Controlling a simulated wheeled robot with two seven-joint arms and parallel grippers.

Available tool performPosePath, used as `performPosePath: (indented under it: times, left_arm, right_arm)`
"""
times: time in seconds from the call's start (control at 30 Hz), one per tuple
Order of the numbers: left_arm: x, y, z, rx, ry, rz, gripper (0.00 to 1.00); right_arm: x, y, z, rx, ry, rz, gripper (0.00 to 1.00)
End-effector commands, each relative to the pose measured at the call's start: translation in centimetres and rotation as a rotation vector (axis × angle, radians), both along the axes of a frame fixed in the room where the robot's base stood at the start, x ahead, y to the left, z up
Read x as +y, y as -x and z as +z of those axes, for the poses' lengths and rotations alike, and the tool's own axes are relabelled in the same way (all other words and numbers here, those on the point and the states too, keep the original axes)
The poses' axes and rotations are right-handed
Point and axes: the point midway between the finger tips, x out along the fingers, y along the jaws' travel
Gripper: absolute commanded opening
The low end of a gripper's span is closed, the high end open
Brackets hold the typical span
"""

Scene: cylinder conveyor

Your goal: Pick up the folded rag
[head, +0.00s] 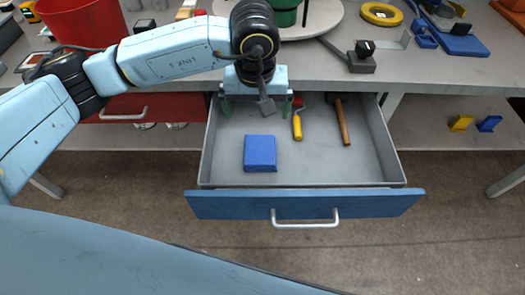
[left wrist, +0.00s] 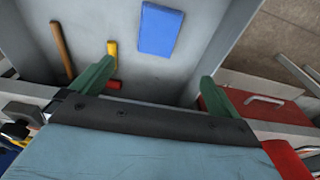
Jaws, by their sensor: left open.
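The folded rag looks like a flat blue rectangular block (head: 260,153) lying on the grey floor of the open drawer (head: 220,174), left of its middle. The rag also shows in the left wrist view (left wrist: 160,30), beyond the fingertips. My left gripper (head: 258,106) hangs at the back of the drawer, behind the rag and apart from it. Its two green fingers are spread with nothing between them, and they also show in the left wrist view (left wrist: 150,80). My right gripper is in neither view.
A yellow-handled tool (head: 297,126) and a wooden-handled hammer (head: 343,122) lie in the drawer right of the rag. The blue drawer front (head: 380,205) has a metal handle. The bench top (head: 440,69) above carries a red bin (head: 84,22) and several tools. The drawer's front half is mostly clear.

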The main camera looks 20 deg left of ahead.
Motion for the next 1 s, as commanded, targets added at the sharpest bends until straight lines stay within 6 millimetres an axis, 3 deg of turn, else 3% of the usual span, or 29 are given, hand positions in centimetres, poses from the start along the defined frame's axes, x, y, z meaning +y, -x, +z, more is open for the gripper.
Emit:
performPosePath:
  times: [0.1,0.3,0.47,0.73,1.0]
  left_arm:
    - [0.0,0.0,-2.2,0.001,0.001,0.0,1.0]
    - [-0.1,0.0,-3.6,0.0,0.002,0.001,1.0]
    - [0.0,-0.2,-5.2,0.003,0.001,0.001,1.0]
    - [0.1,-0.9,-10.2,0.003,0.002,0.002,1.0]
    - [0.2,-1.2,-12.2,0.001,0.003,0.001,1.0]
  right_arm:
    - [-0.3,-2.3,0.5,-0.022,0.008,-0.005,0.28]
    - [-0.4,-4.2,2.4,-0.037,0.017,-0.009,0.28]
    - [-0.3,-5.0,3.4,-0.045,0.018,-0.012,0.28]
    - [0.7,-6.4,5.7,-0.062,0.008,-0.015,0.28]
    - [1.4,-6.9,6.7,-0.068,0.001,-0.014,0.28]
